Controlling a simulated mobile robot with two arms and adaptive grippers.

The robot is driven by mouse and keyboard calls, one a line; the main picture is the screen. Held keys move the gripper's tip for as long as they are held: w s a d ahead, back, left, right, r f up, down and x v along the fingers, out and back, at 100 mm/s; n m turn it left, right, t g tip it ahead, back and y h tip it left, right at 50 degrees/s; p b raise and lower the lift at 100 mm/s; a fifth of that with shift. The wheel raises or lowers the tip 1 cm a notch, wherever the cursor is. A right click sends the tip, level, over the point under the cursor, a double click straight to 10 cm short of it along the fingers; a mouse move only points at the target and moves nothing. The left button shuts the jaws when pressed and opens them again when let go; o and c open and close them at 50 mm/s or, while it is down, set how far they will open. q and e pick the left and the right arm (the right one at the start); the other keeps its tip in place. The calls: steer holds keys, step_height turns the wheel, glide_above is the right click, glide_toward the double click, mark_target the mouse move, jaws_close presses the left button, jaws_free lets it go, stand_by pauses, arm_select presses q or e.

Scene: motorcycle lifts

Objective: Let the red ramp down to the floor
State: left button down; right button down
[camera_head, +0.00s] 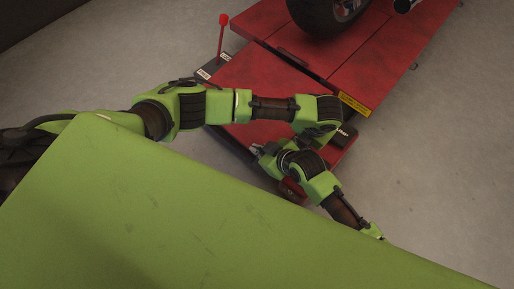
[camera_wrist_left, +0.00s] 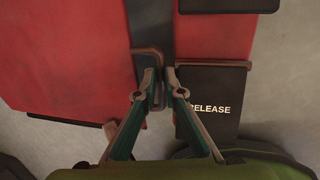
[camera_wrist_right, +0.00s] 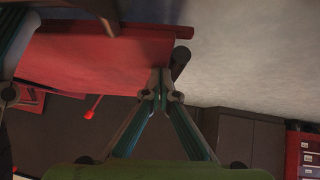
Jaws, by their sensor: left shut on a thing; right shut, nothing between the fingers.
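The red ramp (camera_head: 262,82) joins the end of the red lift platform in the head view; red panels (camera_wrist_left: 70,55) fill the left wrist view. My left gripper (camera_wrist_left: 162,82) is shut on a narrow dark part at the gap between red surfaces, beside a black plate marked RELEASE (camera_wrist_left: 212,105). My fingers mostly hide the held part. My left gripper (camera_head: 322,132) is by the ramp's right side in the head view. My right gripper (camera_wrist_right: 160,84) is shut and empty close to a red panel (camera_wrist_right: 95,62) and a dark round bar (camera_wrist_right: 181,60). I cannot tell whether it touches them.
The lift platform (camera_head: 335,52) carries a motorcycle wheel (camera_head: 325,14). A red-knobbed lever (camera_head: 222,32) stands at the ramp's far left. Dark cabinets (camera_wrist_right: 250,145) show in the right wrist view. Bare concrete floor (camera_head: 440,170) lies open at right.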

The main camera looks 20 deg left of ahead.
arm_select(q)
steer(key=shift+r, duration=0.1)
arm_select(e)
step_height(320, 180, down, 2)
steer(key=shift+t, duration=0.3)
arm_select(q)
steer(key=c, duration=2.9)
jaws_free()
steer(key=o, duration=0.8)
steer(key=shift+c, duration=0.2)
